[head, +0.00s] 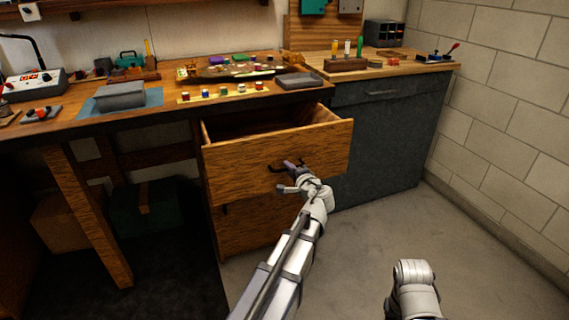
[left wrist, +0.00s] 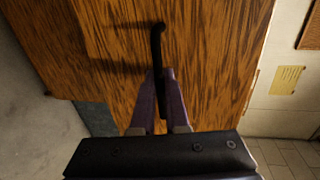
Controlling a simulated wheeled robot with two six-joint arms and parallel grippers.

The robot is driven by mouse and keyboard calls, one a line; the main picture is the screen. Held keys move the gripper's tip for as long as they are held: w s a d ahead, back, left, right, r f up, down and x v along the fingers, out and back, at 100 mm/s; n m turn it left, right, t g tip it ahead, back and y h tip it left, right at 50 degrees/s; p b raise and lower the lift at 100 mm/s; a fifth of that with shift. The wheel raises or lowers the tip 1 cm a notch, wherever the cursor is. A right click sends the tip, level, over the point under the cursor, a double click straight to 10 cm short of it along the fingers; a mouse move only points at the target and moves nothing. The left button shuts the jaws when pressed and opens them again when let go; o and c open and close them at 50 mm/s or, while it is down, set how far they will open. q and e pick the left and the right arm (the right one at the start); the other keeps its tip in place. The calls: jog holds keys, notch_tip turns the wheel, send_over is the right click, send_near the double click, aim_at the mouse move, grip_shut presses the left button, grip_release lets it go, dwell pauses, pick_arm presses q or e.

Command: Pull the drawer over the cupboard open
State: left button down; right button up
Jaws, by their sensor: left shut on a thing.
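The wooden drawer (head: 235,170) over the cupboard stands pulled out from under the bench top, and its empty-looking inside shows from above. Its front fills most of the left wrist view (left wrist: 215,60). The cupboard door (head: 255,230) below is wooden and looks closed; my arm hides part of it. My left gripper (head: 292,172) is at the drawer's front, shut on its black handle (head: 276,169). In the left wrist view the purple fingers (left wrist: 158,85) close around one end of the handle (left wrist: 157,40). My right gripper is out of view; only a white arm link shows at the bottom right.
The wooden bench (head: 75,125) above carries a grey box (head: 120,96), small pots (head: 222,91) and a grey tray (head: 299,82). A dark grey cabinet (head: 385,140) stands right of the drawer. The concrete floor (head: 480,240) at the right is clear up to the block wall.

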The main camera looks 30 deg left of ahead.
pick_arm(q)
jog(key=shift+f+v, duration=0.15)
jog(key=shift+v, duration=0.6)
jog(key=shift+f+v, duration=0.1)
jog(key=shift+v, duration=0.65)
jog(key=c, duration=1.2)
grip_release()
jog(key=p+v, duration=0.1)
jog(key=v, duration=0.6)
jog(key=shift+s+d+r, duration=0.1)
jog(key=shift+s+d, duration=0.2)
